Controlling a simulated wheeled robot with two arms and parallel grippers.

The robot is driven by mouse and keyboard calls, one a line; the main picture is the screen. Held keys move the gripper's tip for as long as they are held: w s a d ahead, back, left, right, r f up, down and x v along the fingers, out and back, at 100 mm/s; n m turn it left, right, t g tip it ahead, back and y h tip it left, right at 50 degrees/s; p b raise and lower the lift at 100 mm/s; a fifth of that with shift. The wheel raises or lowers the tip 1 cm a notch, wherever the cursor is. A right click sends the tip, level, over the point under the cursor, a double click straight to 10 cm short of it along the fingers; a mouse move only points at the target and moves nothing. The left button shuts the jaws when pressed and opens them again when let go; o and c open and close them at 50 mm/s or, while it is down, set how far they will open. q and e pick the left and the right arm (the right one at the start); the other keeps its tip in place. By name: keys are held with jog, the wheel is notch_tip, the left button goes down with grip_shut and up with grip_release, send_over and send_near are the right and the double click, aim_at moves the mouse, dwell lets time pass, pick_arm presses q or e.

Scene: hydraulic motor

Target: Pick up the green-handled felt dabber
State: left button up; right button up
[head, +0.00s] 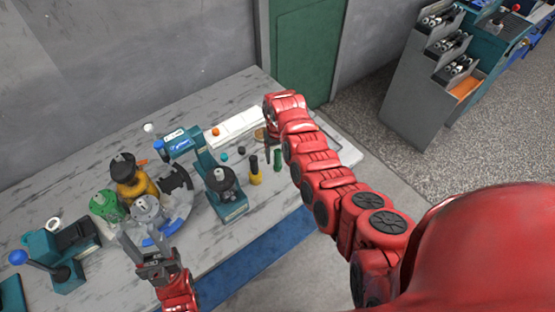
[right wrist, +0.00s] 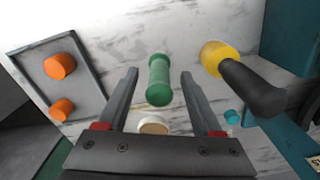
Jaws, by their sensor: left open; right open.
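The green-handled felt dabber (head: 278,158) stands on the marble-look table, just right of a yellow-and-black tool. In the right wrist view the green handle (right wrist: 160,82) lies in line with the gap between my right gripper's fingers (right wrist: 160,75). Both fingers are apart, with clear space on each side of the handle. The felt end cannot be made out. In the head view my right gripper (head: 267,145) is close beside the dabber. My left gripper (head: 143,245) is open near the grey motor part (head: 147,209) at the front left.
The yellow-and-black tool (right wrist: 240,75) stands close to the dabber. A cream round piece (right wrist: 153,126) is near the gripper base in the wrist view. A tray (right wrist: 93,85) with orange pieces lies left there. A teal press (head: 209,165) stands left of the tools.

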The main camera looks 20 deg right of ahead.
jog(key=shift+f, duration=1.05)
jog(key=shift+c, duration=0.2)
grip_shut()
